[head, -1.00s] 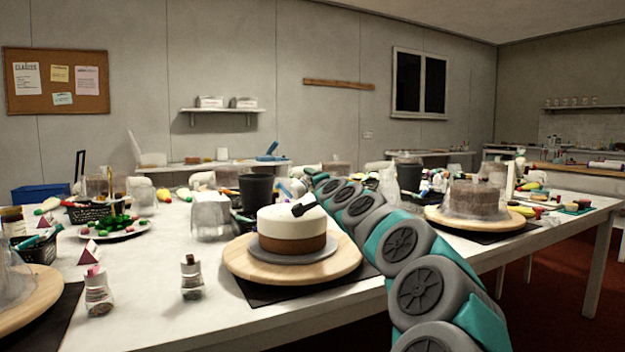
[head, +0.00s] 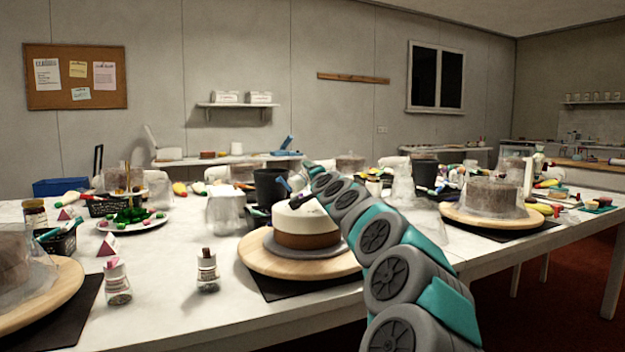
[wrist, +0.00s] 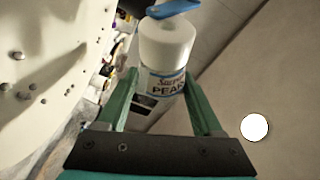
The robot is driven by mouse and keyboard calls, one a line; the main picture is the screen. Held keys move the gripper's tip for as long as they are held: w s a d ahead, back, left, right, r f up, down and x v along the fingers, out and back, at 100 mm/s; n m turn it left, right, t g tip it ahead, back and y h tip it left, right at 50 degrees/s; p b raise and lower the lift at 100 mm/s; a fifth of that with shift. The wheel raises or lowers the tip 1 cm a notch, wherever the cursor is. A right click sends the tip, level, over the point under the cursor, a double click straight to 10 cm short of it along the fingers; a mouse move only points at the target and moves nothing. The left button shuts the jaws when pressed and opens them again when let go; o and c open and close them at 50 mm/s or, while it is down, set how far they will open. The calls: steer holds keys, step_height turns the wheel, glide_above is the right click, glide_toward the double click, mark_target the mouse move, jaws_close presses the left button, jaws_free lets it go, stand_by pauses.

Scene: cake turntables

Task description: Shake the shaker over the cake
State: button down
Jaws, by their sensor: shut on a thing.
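The cake (head: 306,239), white above and brown below, stands on a grey board on a round wooden turntable (head: 262,262). In the head view my gripper (head: 300,200) is a small dark shape at the cake's top; the shaker is hard to make out there. In the wrist view the cake's pale surface (wrist: 50,50) fills the left side, with several small dark beads on it.
Two small jars (head: 207,270) and (head: 117,284) stand left of the turntable. A dark cup (head: 270,187) stands behind the cake. Another wooden turntable (head: 60,295) is at the left, and one with a covered cake (head: 493,195) at the right.

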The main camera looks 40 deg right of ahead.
steer(key=shift+a+r+n+b, duration=0.15)
steer(key=shift+n+b, duration=0.15)
steer(key=shift+b, duration=0.4)
steer(key=shift+d+r, duration=0.3)
steer(key=shift+d, duration=0.15)
steer(key=shift+a+f, duration=0.3)
steer(key=shift+a, duration=0.15)
steer(key=shift+r, duration=0.1)
